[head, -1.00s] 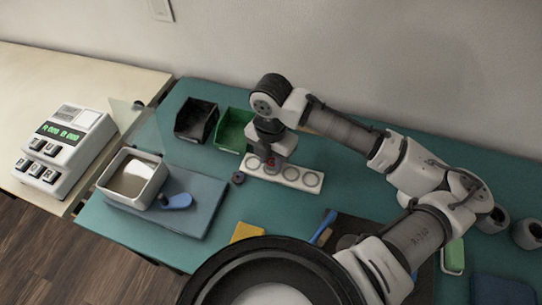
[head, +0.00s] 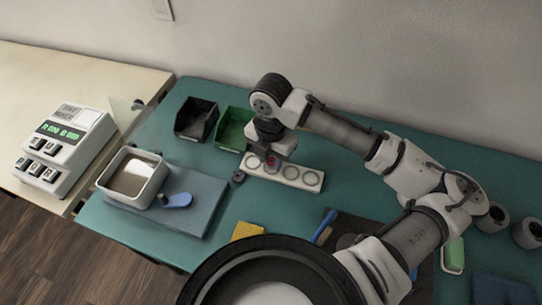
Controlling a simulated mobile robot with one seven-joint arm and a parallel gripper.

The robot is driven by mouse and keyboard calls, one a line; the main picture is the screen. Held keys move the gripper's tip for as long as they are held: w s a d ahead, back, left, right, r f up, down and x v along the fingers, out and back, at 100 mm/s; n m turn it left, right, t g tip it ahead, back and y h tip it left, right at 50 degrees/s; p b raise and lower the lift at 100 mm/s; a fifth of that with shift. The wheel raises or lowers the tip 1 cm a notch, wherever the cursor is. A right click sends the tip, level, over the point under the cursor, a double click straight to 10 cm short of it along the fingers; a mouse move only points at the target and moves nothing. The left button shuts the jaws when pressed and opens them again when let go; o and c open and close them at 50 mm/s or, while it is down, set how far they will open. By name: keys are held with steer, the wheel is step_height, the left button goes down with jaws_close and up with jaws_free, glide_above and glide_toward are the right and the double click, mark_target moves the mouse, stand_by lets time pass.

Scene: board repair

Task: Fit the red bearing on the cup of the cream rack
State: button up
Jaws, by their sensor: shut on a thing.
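The cream rack (head: 299,185) lies on the teal bench mat, a long low block with a row of round cups along its top. The cups toward its right end show as open rings. My gripper (head: 270,158) points down over the left part of the rack. The bearing is close above the rack. I cannot tell whether it touches a cup. The gripper hides part of the rack's left end.
A black bin (head: 195,119) and a green bin (head: 233,129) stand behind the rack's left. A small dark ring (head: 238,176) lies left of the rack.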

steer(key=shift+f+b, duration=0.7)
steer(key=shift+f, duration=0.25)
stand_by(2.3)
steer(key=o, duration=0.9)
steer(key=shift+s+f, duration=0.1)
steer(key=shift+d, duration=0.1)
steer(key=c, duration=0.3)
steer(key=shift+r, duration=0.25)
steer(key=o, duration=0.3)
steer(key=shift+r+p, duration=0.25)
steer(key=shift+p, duration=0.15)
steer(key=shift+r+p, duration=2.4)
steer(key=shift+r, duration=0.8)
